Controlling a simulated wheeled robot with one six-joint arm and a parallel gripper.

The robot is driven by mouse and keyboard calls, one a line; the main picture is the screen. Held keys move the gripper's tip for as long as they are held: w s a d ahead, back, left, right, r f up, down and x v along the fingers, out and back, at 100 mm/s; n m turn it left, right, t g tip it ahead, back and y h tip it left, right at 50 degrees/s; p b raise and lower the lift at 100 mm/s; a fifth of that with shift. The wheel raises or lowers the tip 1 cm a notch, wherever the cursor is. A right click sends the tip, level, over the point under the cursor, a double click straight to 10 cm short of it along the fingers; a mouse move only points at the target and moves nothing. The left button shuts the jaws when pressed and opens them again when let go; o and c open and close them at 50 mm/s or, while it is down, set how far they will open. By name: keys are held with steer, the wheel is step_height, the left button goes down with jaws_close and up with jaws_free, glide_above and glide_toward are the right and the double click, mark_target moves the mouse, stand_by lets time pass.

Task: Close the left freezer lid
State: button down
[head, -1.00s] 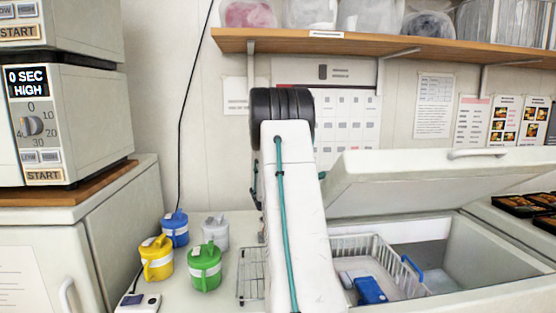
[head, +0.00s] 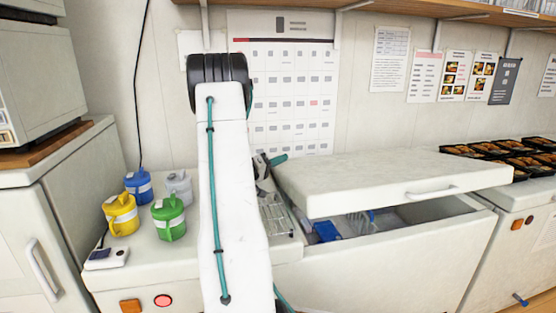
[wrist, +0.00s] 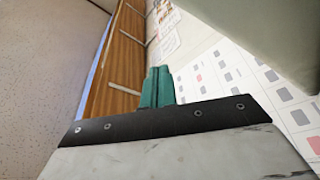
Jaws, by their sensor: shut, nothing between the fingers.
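The left freezer (head: 400,255) has its white lid (head: 370,183) partly open. The lid slopes over the box, with a gap along its front edge, and carries a white handle (head: 430,191). A blue item and part of a white basket show through the gap. My gripper (head: 278,160) is beside the lid's back left corner in the head view, mostly hidden behind my arm. In the wrist view its teal fingers (wrist: 157,88) are together and empty. I cannot tell whether they touch the lid.
Yellow (head: 121,214), blue, green and grey mugs stand on the counter left of my arm. A wire rack (head: 275,214) lies right of it. Several bento trays (head: 515,153) sit on the right-hand freezer (head: 525,215). A wooden shelf (head: 450,10) hangs above.

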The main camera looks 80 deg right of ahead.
steer(key=w+a, duration=0.4)
steer(key=w, duration=0.4)
steer(key=shift+w+r, duration=0.3)
